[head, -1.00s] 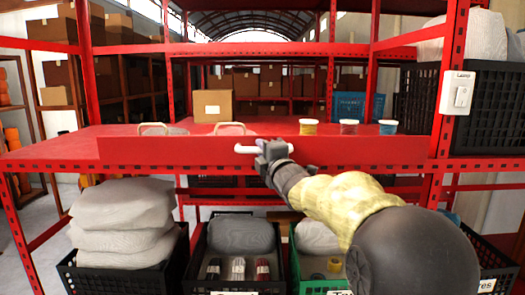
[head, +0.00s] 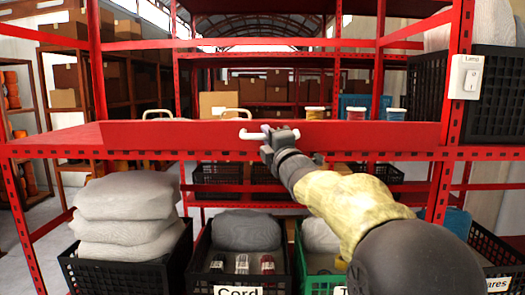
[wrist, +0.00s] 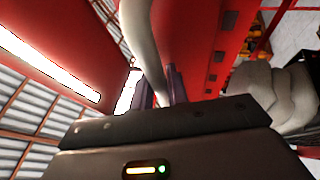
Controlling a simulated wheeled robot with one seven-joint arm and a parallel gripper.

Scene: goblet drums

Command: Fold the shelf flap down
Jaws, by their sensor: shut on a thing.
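The shelf flap (head: 380,135) is a long red panel standing along the front edge of the red shelf. It hides the lower parts of the things behind it. A white bar handle (head: 252,135) sits on the flap near its middle. My gripper (head: 272,141) is shut on the right part of this handle. In the wrist view, the pale handle (wrist: 145,40) runs down between the two dark fingers of my gripper (wrist: 162,88), with red panels on both sides.
A cardboard box (head: 218,104) and several small pots (head: 355,113) stand behind the flap. A switch marked Lamp (head: 465,77) is on the right post. Below are crates, one with stacked grey sacks (head: 125,215). A black crate (head: 500,95) stands at the right.

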